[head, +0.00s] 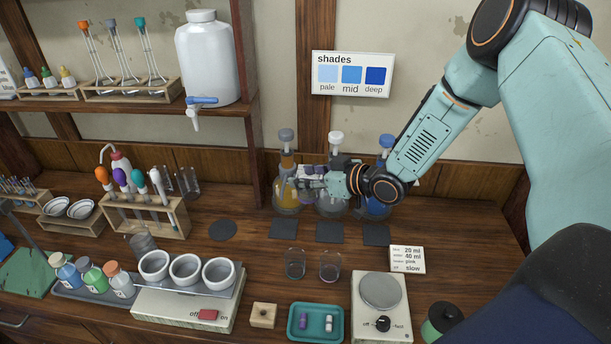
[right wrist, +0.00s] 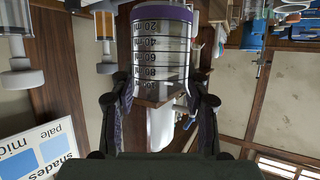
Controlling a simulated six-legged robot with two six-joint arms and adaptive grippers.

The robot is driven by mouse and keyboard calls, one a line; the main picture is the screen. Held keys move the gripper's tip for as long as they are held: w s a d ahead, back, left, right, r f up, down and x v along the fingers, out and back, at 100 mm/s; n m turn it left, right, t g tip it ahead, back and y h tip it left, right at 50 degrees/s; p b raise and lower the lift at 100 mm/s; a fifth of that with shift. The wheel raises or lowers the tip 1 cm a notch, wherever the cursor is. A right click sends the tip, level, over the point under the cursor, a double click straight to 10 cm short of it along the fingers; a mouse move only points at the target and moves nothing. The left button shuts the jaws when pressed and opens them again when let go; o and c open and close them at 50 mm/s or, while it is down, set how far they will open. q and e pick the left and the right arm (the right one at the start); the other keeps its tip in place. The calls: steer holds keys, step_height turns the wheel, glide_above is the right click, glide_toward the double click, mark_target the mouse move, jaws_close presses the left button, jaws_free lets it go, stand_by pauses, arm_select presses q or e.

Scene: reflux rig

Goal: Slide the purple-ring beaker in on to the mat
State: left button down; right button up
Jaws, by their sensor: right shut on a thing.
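My right gripper (head: 304,182) is shut on the purple-ring beaker (head: 313,170), held above the bench in front of the dispenser bottles. In the right wrist view the clear beaker (right wrist: 160,60) sits between the fingers of my gripper (right wrist: 162,98), with the purple ring (right wrist: 165,13) at the picture's top and a printed ml scale. Three dark square mats lie bare on the bench, a left one (head: 283,229), a middle one (head: 330,232) and a right one (head: 376,235). I cannot tell which mat is meant. My left gripper is not in view.
Amber (head: 287,204), clear (head: 331,208) and blue (head: 378,210) dispenser bottles stand behind the square mats. Two small glass beakers (head: 295,264) (head: 330,266) stand in front. A stirrer plate (head: 380,291), a teal tray (head: 292,331) and a label card (head: 407,260) are nearby.

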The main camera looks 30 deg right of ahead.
step_height(320, 180, down, 18)
steer(key=b, duration=1.6)
steer(key=shift+r, duration=0.15)
steer(key=shift+w+a+f+b, duration=0.1)
steer(key=shift+w+f+b, duration=0.05)
steer(key=shift+f+b, duration=0.15)
steer(key=w+a+b, duration=0.1)
steer(key=w+b, duration=0.1)
steer(key=w, duration=0.1)
steer(key=w+a+b, duration=0.1)
steer(key=w+b, duration=0.1)
steer(key=w, duration=0.1)
steer(key=w+a+b, duration=0.1)
steer(key=w+b, duration=0.1)
steer(key=w, duration=0.1)
steer(key=shift+w+r, duration=0.1)
steer(key=shift+r, duration=0.1)
steer(key=shift+f, duration=0.35)
steer(key=shift+f, duration=0.2)
steer(key=o, duration=1.3)
steer(key=shift+c, duration=0.2)
